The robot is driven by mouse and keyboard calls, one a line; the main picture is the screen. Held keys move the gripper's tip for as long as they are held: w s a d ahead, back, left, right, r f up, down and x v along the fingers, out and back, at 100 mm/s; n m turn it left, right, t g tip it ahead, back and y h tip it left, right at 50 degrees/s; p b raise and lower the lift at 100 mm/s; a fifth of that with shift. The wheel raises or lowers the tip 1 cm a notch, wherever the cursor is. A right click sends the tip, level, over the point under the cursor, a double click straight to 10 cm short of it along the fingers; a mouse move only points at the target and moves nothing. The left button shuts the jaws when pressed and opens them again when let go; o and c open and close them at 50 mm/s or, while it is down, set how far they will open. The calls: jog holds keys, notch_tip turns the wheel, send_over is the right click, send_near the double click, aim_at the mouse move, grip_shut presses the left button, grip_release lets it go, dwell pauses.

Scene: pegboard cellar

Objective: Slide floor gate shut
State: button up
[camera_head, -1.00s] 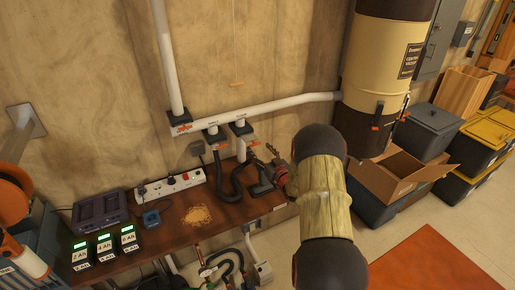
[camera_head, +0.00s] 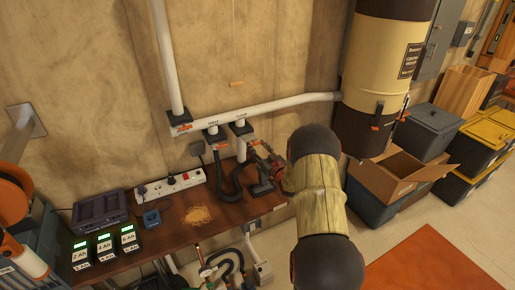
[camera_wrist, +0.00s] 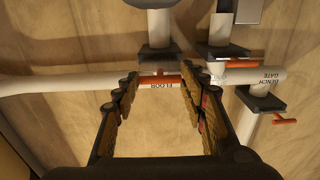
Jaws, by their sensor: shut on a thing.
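The floor gate is a dark block on a white branch pipe, seen in the head view (camera_head: 240,128) and in the wrist view (camera_wrist: 158,53). Its orange-red T-shaped handle (camera_wrist: 160,80) shows between my fingers, in front of the pipe lettered FLOOR. My gripper (camera_wrist: 159,85) is shut on this handle, one finger at each end of the bar. In the head view my gripper (camera_head: 259,152) is small and partly hidden by my own arm. How far the gate's slide stands out is hard to tell.
The bench gate (camera_wrist: 262,98) and a middle gate (camera_wrist: 222,52) sit close by on the same white pipe. A brown workbench (camera_head: 225,222) below holds a power strip (camera_head: 170,186), hoses and chargers. A cream and brown drum (camera_head: 388,75) stands at the right.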

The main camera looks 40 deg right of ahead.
aim_at(251, 140)
grip_shut()
dwell(0.3)
jog(key=b+x, duration=0.3)
jog(key=x, duration=0.2)
jog(key=shift+w+f, duration=0.15)
jog(key=shift+w, duration=0.1)
jog(key=shift+w+r, duration=0.15)
jog(key=shift+r, duration=0.1)
jog(key=shift+o, duration=1.3)
grip_release()
jog(key=shift+o, duration=1.3)
jog(key=shift+w+d+f, duration=0.1)
jog(key=shift+w, duration=0.05)
jog(key=shift+o, duration=1)
